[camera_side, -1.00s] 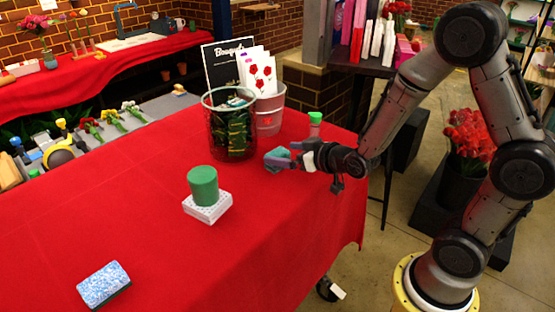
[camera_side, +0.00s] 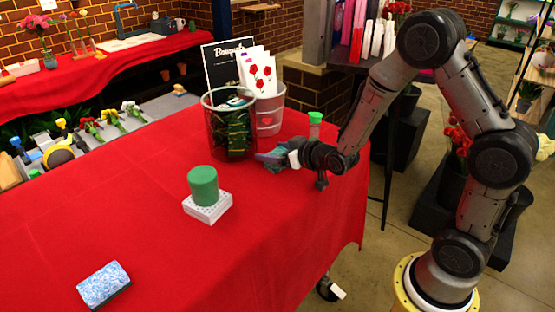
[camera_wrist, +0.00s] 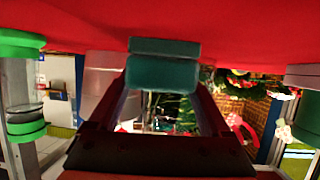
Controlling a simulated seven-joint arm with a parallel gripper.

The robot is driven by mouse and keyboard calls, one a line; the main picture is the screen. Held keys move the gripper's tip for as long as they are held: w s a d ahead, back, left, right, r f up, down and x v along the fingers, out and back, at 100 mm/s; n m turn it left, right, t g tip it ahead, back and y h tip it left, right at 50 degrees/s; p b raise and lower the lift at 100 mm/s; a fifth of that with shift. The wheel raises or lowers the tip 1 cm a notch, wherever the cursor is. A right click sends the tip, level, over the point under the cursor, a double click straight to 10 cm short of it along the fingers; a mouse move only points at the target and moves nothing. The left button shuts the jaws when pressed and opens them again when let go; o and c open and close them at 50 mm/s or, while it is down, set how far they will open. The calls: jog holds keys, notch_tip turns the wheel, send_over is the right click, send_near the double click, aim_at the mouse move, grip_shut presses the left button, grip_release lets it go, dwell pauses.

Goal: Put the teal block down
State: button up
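The teal block (camera_side: 282,164) is near the right end of the red table, partly hidden by my fingers in the side view. In the wrist view the teal block (camera_wrist: 163,72) sits at my fingertips, with a finger close against each side. My gripper (camera_side: 273,156) reaches in level from the right and looks shut on the block. The red cloth is very near the block; I cannot tell whether they touch.
A green-capped bottle (camera_side: 315,125) stands close behind my gripper. A green cylinder (camera_side: 203,185) on a white block (camera_side: 208,208) and a blue sponge (camera_side: 104,285) stand clear to the left.

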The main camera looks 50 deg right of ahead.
jog(key=c, duration=0.5)
jog(key=shift+r, duration=0.1)
jog(key=shift+r, duration=0.55)
jog(key=s+r, duration=0.4)
jog(key=s+a+r, duration=0.1)
jog(key=s+r, duration=0.3)
jog(key=s, duration=0.1)
jog(key=s+r, duration=0.3)
jog(key=s, duration=0.2)
jog(key=shift+a+r, duration=0.15)
jog(key=shift+r, duration=0.25)
